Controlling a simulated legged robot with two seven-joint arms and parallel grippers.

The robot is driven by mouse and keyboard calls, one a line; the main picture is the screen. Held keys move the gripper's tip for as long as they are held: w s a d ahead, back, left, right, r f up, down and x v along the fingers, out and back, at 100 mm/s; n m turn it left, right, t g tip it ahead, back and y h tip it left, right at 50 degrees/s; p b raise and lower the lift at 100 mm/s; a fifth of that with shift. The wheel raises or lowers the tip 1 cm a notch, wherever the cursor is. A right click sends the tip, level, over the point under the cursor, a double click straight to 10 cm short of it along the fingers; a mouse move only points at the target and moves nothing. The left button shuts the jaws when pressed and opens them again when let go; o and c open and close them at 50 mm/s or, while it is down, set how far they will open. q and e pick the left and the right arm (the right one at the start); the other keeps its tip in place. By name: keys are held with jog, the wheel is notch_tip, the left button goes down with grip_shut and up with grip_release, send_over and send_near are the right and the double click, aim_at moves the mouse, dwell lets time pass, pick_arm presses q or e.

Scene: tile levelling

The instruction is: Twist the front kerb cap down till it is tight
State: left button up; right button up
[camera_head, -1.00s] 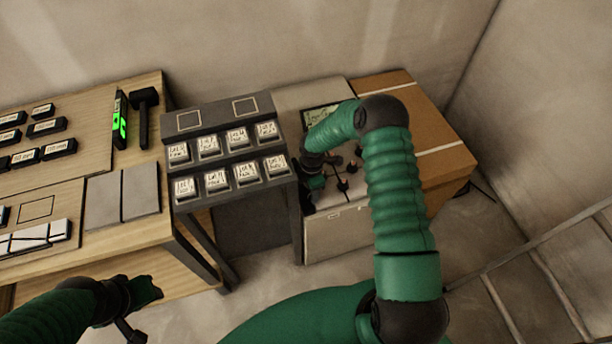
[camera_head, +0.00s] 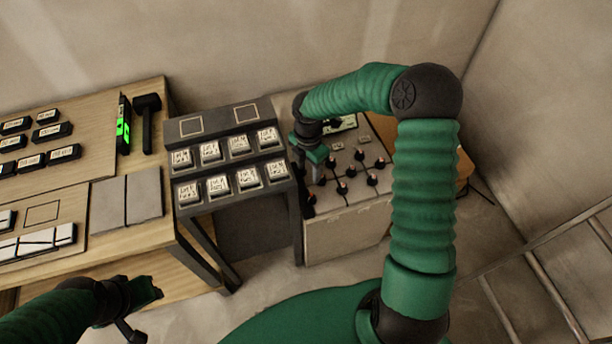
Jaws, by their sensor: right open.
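Several dark caps with reddish marks stand on the pale tiled top of a box (camera_head: 345,237). One cap (camera_head: 343,188) stands near the front edge, and another cap (camera_head: 372,180) stands to its right. I cannot tell for sure which is the front kerb cap. My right gripper (camera_head: 316,176) points down over the left part of the tiled top, open, with no cap seen between its fingers. Its wrist hides part of the top's back left. My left gripper (camera_head: 150,291) is low at the left, away from the box; its jaw state is unclear.
A dark rack (camera_head: 232,165) with labelled bins stands directly left of the box. Further left is a wooden bench (camera_head: 170,235) with a black mallet (camera_head: 147,122), a green-lit level (camera_head: 123,125) and grey tiles. A cardboard box (camera_head: 464,168) is behind my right arm. A ladder (camera_head: 540,265) lies right.

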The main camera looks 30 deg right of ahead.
jog(key=s+a+r+m+t+p, duration=0.1)
jog(key=s+a+r+m+p, duration=0.3)
jog(key=s+a+r+m, duration=0.2)
notch_tip(320, 180, up, 4)
jog(key=s+m, duration=0.2)
jog(key=m, duration=0.1)
jog(key=shift+s+f+m+p, duration=0.2)
jog(key=shift+m+p, duration=0.1)
jog(key=shift+m, duration=0.1)
jog(key=shift+a, duration=0.1)
jog(key=s+a+r+m+t, duration=0.1)
jog(key=s+a+r+m, duration=0.2)
jog(key=s+m, duration=0.3)
jog(key=m, duration=0.4)
jog(key=shift+s+r+t, duration=0.2)
jog(key=shift+s+t, duration=0.15)
jog(key=shift+t, duration=0.05)
jog(key=shift+s+a, duration=0.1)
jog(key=shift+s, duration=0.05)
